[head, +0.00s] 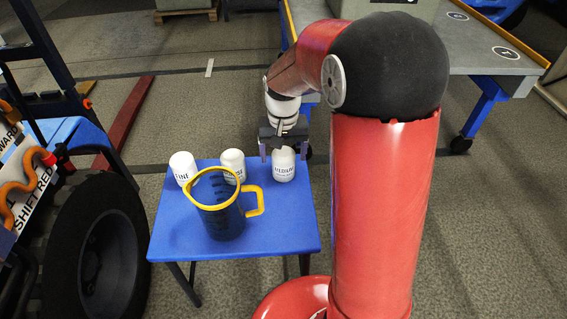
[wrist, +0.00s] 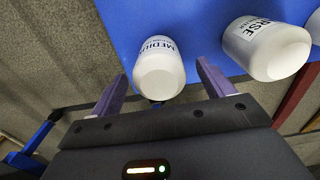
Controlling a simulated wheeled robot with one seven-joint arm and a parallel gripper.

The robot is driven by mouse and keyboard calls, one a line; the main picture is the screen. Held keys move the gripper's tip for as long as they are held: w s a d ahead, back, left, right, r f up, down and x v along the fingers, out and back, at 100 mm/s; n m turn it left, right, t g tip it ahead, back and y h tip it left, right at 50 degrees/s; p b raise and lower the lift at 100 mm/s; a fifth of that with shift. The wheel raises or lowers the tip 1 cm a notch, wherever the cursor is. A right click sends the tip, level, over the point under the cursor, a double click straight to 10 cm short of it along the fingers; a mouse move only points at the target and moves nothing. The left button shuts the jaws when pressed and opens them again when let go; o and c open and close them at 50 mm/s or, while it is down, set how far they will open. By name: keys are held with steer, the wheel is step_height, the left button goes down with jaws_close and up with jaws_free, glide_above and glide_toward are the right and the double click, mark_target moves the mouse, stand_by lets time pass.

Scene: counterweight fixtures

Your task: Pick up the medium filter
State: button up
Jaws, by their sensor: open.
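The medium filter (head: 284,168) is a white rounded canister with dark lettering. It stands upright at the right rear of the small blue table (head: 270,232). In the wrist view, the medium filter (wrist: 158,75) shows the word MEDIUM. My gripper (head: 283,152) is open at the filter's top. In the wrist view, the purple fingers of my gripper (wrist: 161,72) lie on either side of the filter, with visible gaps on both sides. I see no contact. The coarse filter (head: 233,164) stands to its left and also shows in the wrist view (wrist: 268,50).
Another white filter (head: 183,168) stands at the table's left rear. A dark jug with a yellow rim and handle (head: 222,222) stands in front of the filters. The table's front right is clear. A large wheel (head: 108,250) is at left; a grey bench (head: 480,45) is behind right.

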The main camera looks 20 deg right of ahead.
steer(key=shift+f, duration=0.9)
steer(key=shift+c, duration=0.2)
steer(key=c, duration=1.2)
steer(key=shift+r, duration=0.1)
